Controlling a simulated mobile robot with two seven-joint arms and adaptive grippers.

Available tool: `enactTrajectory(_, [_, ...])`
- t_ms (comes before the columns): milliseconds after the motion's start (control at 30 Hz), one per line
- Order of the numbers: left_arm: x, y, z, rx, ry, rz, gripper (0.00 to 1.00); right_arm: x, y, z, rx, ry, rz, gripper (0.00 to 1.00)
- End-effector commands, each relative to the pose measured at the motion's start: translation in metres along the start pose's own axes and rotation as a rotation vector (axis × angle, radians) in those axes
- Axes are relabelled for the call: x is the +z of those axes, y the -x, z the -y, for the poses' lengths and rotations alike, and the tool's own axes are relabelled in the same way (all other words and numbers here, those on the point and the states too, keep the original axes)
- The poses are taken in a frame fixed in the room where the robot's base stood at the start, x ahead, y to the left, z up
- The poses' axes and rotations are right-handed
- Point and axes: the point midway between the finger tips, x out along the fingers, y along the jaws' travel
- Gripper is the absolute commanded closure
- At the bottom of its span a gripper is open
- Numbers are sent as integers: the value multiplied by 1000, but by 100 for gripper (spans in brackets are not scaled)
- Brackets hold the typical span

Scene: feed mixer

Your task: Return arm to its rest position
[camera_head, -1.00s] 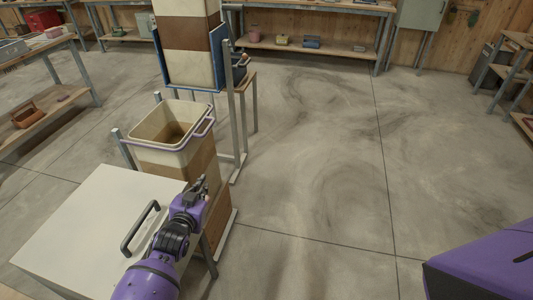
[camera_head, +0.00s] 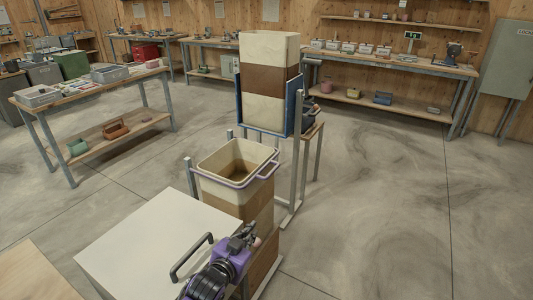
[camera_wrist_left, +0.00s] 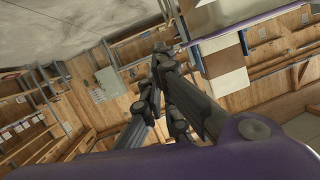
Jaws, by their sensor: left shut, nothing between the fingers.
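My left arm comes in at the bottom of the head view, purple and dark grey. Its gripper (camera_head: 246,236) is over the right edge of the white-topped cabinet (camera_head: 150,240), just right of the dark bar handle (camera_head: 190,257). In the left wrist view the fingers of this gripper (camera_wrist_left: 163,55) are together, with nothing between them. The open bin (camera_head: 210,160) with a cream and brown body and a purple rim stands just beyond the gripper, apart from it. My right gripper shows in neither view.
A tall cream and brown column (camera_head: 268,85) stands in a blue and grey frame behind the bin. A shelf table (camera_head: 100,85) with trays stands at left. Workbenches (camera_head: 400,62) line the back wall. A light wooden surface (camera_head: 30,272) is at bottom left. The floor at right is clear.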

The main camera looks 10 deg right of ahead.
Motion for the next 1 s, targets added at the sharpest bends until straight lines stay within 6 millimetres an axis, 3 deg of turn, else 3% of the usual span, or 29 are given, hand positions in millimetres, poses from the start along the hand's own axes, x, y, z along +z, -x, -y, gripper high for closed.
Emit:
enactTrajectory(133, [-20,9,5,-17,-5,-32,100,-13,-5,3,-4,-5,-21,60])
enactTrajectory(233, [3,34,5,-43,37,-6,100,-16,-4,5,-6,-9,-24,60])
enactTrajectory(367, [53,83,4,-93,113,62,100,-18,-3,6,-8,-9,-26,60])
enactTrajectory(467, [99,131,2,-141,176,134,100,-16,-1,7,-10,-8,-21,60])
enactTrajectory(700, [206,270,-16,-266,316,347,100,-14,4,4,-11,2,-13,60])
enactTrajectory(800, [239,322,-29,-307,361,430,100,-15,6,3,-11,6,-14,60])
enactTrajectory(900, [263,361,-41,-331,391,496,100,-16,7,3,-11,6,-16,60])
enactTrajectory(1000, [278,383,-52,-338,409,538,100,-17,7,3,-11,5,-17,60])
